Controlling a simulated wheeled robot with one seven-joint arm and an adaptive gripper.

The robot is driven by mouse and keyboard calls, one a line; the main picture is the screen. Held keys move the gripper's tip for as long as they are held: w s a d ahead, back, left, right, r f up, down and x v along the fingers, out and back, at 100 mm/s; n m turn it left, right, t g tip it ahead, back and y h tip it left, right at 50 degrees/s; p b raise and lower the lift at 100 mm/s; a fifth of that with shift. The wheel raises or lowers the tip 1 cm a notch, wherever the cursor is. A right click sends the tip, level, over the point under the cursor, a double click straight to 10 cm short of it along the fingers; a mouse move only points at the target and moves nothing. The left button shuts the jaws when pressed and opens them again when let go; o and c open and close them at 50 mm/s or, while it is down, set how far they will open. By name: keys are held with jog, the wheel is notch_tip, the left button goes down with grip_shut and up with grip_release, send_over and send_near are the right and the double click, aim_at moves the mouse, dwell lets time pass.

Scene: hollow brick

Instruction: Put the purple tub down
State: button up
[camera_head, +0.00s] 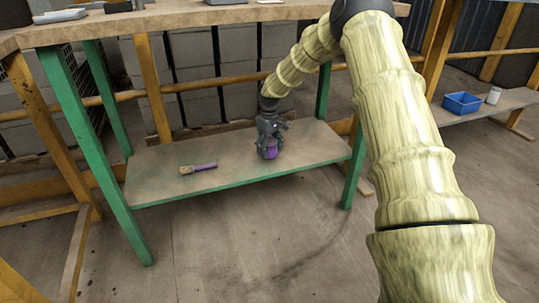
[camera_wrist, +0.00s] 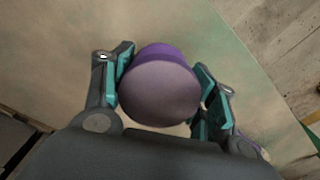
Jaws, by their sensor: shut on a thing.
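The purple tub (camera_wrist: 160,85) is between the two fingers of my gripper (camera_wrist: 160,92) in the wrist view, with pads against both sides. In the head view my gripper (camera_head: 269,128) points down over the green-edged lower shelf (camera_head: 235,160), towards its right end. The tub (camera_head: 270,151) shows below the fingers there, partly covered by them. It is low over the shelf; I cannot tell whether its base touches the surface.
A brush with a purple handle (camera_head: 203,166) lies on the shelf to the left. The shelf between brush and tub is clear. Green legs and the upper bench top (camera_head: 160,20) frame the shelf. A blue bin (camera_head: 462,103) and a white jar (camera_head: 493,95) stand on another shelf at right.

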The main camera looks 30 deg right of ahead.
aim_at(269, 142)
notch_tip(269, 142, down, 2)
jog(key=shift+f+b, duration=0.25)
jog(key=shift+b, duration=0.4)
jog(key=shift+r, duration=0.1)
jog(key=o, duration=1.1)
jog(key=shift+o, duration=0.2)
notch_tip(269, 142, up, 8)
jog(key=p, duration=0.4)
jog(key=shift+f, duration=0.2)
jog(key=shift+a, duration=0.1)
